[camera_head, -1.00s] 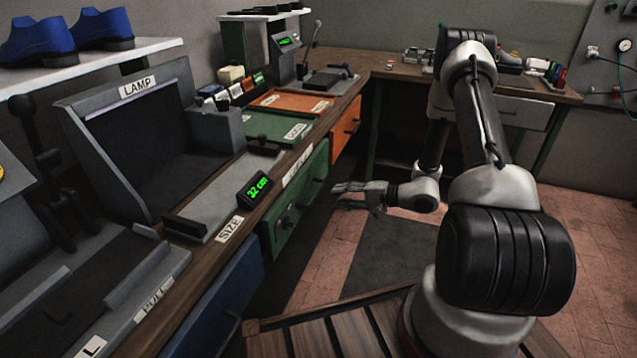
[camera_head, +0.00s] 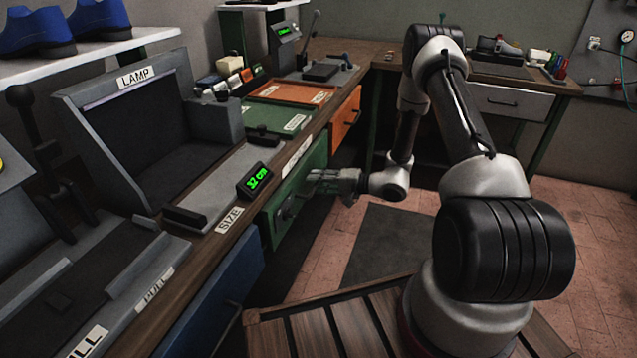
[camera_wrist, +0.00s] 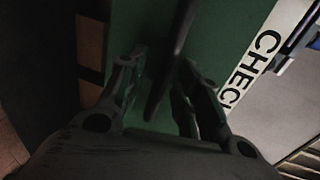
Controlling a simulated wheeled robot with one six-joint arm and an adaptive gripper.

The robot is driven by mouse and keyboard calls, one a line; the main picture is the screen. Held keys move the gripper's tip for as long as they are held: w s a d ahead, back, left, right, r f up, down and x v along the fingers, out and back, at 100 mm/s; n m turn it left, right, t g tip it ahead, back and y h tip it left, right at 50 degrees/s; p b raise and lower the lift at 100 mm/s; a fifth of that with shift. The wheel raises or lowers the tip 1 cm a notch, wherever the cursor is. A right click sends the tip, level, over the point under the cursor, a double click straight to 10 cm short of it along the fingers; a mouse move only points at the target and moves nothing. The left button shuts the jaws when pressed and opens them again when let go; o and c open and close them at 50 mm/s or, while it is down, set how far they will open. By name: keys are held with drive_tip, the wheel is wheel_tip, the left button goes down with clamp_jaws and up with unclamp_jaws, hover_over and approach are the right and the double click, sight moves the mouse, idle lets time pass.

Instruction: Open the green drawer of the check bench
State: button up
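The green drawer (camera_head: 291,194) is in the front of the check bench, below the CHECK label (camera_head: 297,158), and looks shut. My gripper (camera_head: 316,181) is at the right part of the drawer front. In the wrist view the open fingers (camera_wrist: 160,80) stand on either side of a dark bar handle (camera_wrist: 172,62), with the green face (camera_wrist: 150,30) behind. Gaps show between the bar and the fingers.
A blue drawer (camera_head: 222,298) lies nearer, left of the green one, and an orange drawer (camera_head: 345,118) lies beyond it. The SIZE gauge (camera_head: 257,180) stands on the bench top above. Open floor with a dark mat (camera_head: 385,243) lies right of the bench.

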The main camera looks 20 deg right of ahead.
clamp_jaws()
drive_tip(key=f+v, duration=0.3)
drive_tip(key=v, duration=1.3)
drive_tip(key=d+f+v, duration=0.1)
drive_tip(key=f+v, duration=0.2)
drive_tip(key=v, duration=1.3)
drive_tip(key=shift+s+f, duration=0.3)
drive_tip(key=shift+s, duration=0.05)
unclamp_jaws()
drive_tip(key=shift+d, duration=0.15)
